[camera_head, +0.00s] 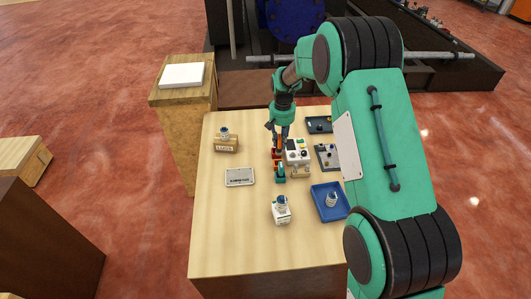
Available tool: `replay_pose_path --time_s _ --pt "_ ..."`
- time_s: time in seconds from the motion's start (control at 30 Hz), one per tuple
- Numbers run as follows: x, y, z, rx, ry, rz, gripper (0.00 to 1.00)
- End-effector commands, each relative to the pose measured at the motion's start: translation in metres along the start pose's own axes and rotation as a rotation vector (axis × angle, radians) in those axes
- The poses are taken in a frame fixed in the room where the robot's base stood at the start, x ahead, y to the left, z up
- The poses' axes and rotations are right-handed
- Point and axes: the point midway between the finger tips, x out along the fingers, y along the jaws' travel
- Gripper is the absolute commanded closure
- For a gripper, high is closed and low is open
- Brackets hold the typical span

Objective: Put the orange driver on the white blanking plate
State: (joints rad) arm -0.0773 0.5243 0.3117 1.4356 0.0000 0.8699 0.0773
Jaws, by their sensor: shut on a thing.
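The white blanking plate (240,177) lies flat on the left middle of the pale wooden table, with dark lettering and nothing on it. My gripper (280,141) points down over the table's middle, to the right of and behind the plate. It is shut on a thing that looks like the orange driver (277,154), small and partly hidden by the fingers. I cannot tell whether the driver is clear of the tabletop. A teal tool (280,173) stands just in front of it.
A white box with buttons (297,150) stands close to the right of my gripper. A blue tray (329,202), a white block with a round top (281,210) and a wooden block (226,144) are also on the table (230,245). The front left is clear.

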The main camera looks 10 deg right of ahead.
Motion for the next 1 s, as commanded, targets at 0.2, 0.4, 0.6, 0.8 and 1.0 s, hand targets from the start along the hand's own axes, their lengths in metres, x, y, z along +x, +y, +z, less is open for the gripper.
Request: replay_pose_path --time_s 0.2,0.4,0.6,0.8,1.0 --pt "0.003 -0.017 0.015 -0.002 0.0 0.0 1.0" --pt "0.009 -0.046 0.046 -0.003 0.0 -0.001 1.0" --pt "0.019 -0.081 0.091 -0.004 0.0 -0.001 1.0" --pt "0.031 -0.112 0.141 -0.004 0.001 -0.002 1.0" --pt "0.038 -0.129 0.176 -0.002 0.001 -0.002 1.0"
